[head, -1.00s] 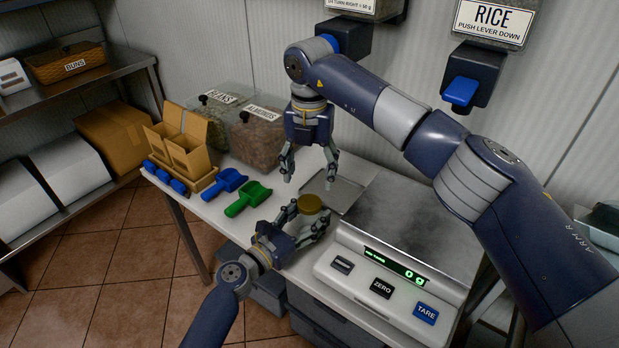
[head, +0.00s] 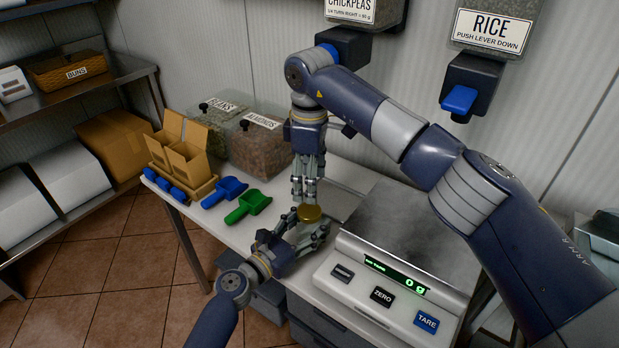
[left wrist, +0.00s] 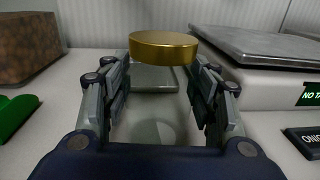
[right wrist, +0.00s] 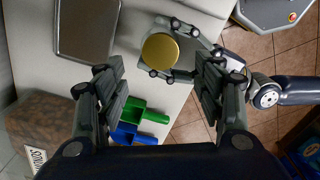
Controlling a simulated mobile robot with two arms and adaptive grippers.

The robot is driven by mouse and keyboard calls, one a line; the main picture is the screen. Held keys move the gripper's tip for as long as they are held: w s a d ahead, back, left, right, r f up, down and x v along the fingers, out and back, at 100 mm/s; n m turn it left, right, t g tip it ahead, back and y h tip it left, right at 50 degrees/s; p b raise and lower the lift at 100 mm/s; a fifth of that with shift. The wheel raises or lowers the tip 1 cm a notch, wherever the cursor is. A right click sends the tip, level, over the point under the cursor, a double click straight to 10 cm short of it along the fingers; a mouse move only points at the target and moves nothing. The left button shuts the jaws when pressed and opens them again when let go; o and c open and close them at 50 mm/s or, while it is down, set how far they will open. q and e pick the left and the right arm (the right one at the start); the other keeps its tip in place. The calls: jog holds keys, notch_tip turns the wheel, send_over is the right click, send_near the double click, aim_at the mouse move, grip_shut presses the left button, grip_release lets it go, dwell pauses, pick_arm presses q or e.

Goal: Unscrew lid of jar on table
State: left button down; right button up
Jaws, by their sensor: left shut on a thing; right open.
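The jar stands upright on the table (head: 345,178) with a gold lid (head: 309,213) on top. The lid also shows in the left wrist view (left wrist: 163,47) and the right wrist view (right wrist: 160,49). In the left wrist view the jar's clear body (left wrist: 158,130) is between the fingers below the lid. My left gripper (head: 305,232) is shut on the jar from the near side. My right gripper (head: 308,198) points down just above the lid, open and empty; in its wrist view the lid lies ahead between its fingers, nearer the top edge.
A scale (head: 410,225) reading 0 g stands close to the right. A metal tray (right wrist: 87,27) lies behind the jar. Green (head: 248,206) and blue (head: 224,191) scoops, bins (head: 257,145) and cartons (head: 183,150) are to the left. Dispensers (head: 473,85) hang on the wall.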

aim_at(309, 210)
jog(key=shift+f, duration=3.95)
